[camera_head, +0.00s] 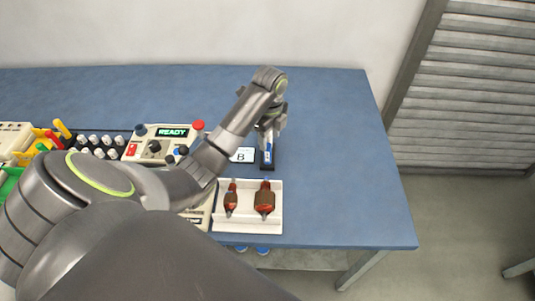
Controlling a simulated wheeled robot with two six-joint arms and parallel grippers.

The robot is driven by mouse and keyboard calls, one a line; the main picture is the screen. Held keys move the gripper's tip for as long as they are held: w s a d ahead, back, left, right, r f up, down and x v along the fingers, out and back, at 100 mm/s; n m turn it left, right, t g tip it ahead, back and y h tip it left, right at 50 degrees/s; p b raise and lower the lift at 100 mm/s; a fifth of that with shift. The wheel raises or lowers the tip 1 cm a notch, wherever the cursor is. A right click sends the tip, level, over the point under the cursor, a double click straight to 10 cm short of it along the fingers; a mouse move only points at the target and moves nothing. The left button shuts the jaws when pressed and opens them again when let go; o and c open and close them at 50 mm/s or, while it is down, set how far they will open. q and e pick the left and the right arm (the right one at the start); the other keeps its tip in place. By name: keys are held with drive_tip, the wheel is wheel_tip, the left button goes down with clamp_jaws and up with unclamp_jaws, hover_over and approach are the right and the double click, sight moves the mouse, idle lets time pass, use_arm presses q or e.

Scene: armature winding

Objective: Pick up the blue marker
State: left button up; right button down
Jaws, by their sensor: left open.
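The blue marker (268,141) sits on a narrow dark holder (268,166) at the right part of the blue table. It looks white with blue on it, and its upper part is hidden by my gripper. My left arm reaches across the view from the lower left. My left gripper (270,124) is over the upper end of the marker, with its fingers open. I cannot tell whether the fingers touch the marker. My right gripper is not in view.
A card marked B (242,155) lies left of the holder. A white tray (247,225) with two copper-wound armatures is in front. The table's right side (345,150) is clear.

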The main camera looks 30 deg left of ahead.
sight(267, 155)
use_arm(q)
drive_tip(key=shift+f+b, duration=0.35)
drive_tip(key=shift+f, duration=0.6)
drive_tip(key=f, duration=0.1)
drive_tip(key=f+p, duration=0.1)
drive_tip(key=f, duration=0.1)
drive_tip(key=shift+s+a+f, duration=0.15)
drive_tip(key=shift+a+f, duration=0.1)
drive_tip(key=shift+f, duration=0.6)
clamp_jaws()
